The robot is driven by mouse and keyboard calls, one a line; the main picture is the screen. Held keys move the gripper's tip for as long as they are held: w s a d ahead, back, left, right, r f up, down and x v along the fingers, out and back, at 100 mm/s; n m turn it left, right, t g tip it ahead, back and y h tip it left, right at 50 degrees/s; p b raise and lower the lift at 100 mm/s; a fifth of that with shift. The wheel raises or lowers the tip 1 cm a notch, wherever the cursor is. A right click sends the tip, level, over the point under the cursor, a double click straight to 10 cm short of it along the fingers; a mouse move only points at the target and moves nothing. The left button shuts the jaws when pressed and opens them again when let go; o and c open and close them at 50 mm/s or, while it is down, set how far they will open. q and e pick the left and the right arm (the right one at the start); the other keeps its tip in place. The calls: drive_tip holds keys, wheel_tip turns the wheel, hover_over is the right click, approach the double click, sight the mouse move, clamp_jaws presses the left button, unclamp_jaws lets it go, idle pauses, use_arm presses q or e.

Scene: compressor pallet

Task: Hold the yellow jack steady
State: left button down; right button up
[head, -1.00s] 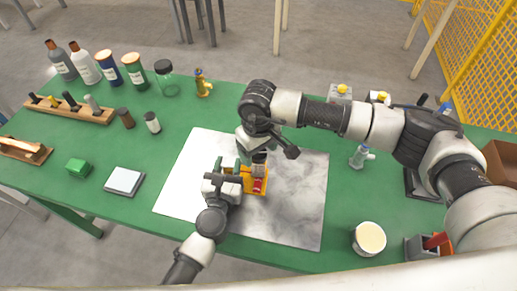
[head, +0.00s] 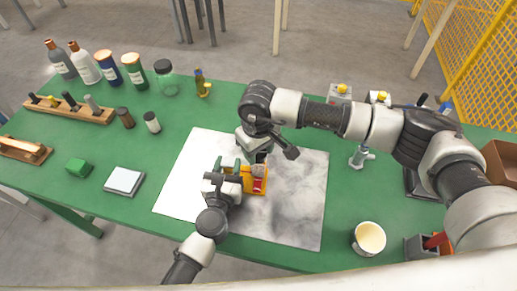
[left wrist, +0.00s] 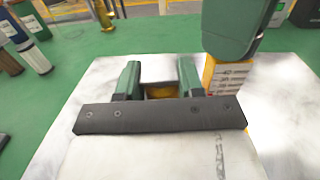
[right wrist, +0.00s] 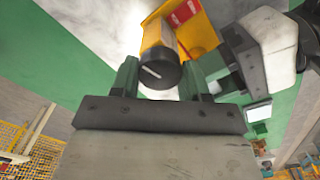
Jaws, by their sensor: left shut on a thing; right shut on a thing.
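The yellow jack (head: 262,187) stands on the grey-white sheet near the table's middle, with a red part on its front. My left gripper (head: 228,165) is at its left side, shut on a yellow part of the jack (left wrist: 160,91); that part shows between the green fingers in the left wrist view. My right gripper (head: 257,160) reaches down over the jack from above. In the right wrist view its green fingers (right wrist: 158,82) are shut on a dark round knob (right wrist: 157,70) with a white mark, joined to the yellow body. My grippers partly hide the jack in the head view.
The grey-white sheet (head: 290,215) is clear on its right. A cream-topped cup (head: 369,238) and a small grey fitting (head: 361,156) stand to the right. A green block (head: 78,167) and a grey-edged pad (head: 124,181) lie left. Bottles (head: 108,68) line the back left.

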drive_tip(key=shift+m, duration=0.4)
